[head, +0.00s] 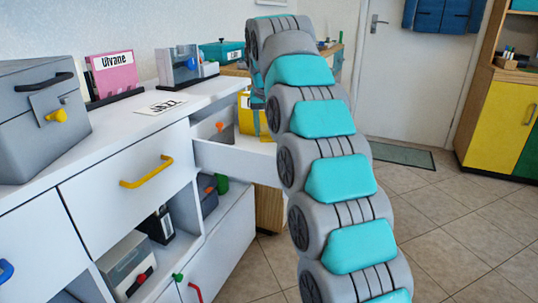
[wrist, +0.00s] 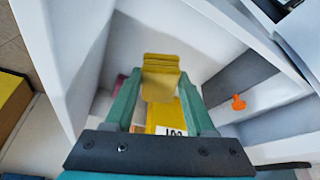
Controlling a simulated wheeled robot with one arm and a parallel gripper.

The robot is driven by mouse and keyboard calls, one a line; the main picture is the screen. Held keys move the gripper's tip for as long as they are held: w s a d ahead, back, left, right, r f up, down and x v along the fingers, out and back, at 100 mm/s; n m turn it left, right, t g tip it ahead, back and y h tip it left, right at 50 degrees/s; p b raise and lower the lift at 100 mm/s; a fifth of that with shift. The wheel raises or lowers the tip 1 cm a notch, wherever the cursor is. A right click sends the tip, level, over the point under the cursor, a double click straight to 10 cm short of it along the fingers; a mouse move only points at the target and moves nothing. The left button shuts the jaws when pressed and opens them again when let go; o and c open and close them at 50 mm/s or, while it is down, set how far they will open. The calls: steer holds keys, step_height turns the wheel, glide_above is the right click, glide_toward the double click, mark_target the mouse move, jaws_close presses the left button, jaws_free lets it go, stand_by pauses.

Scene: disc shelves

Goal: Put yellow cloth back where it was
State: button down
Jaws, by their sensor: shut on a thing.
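My gripper (wrist: 159,88) points down into an open white drawer (head: 235,160). Its teal fingers are shut on a folded yellow cloth (wrist: 161,66), with the cloth between the fingertips. In the wrist view the drawer's white walls surround the cloth; I cannot tell if it touches the drawer floor. A yellow piece with a white label (wrist: 166,118) shows below the cloth between the fingers. In the head view my arm hides most of the gripper, and a yellow labelled patch (head: 245,113) shows beside it.
A grey piece with an orange knob (wrist: 238,102) is in the drawer, right of the fingers. The counter holds a grey box (head: 40,120), a pink case (head: 112,75) and a white "Jazz" card (head: 162,107).

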steer(key=shift+f, duration=3.7)
steer(key=shift+f, duration=0.1)
steer(key=shift+c, duration=1.2)
jaws_free()
steer(key=shift+r, duration=0.25)
steer(key=v, duration=1.1)
steer(key=shift+s+r, duration=0.25)
steer(key=shift+r, duration=0.05)
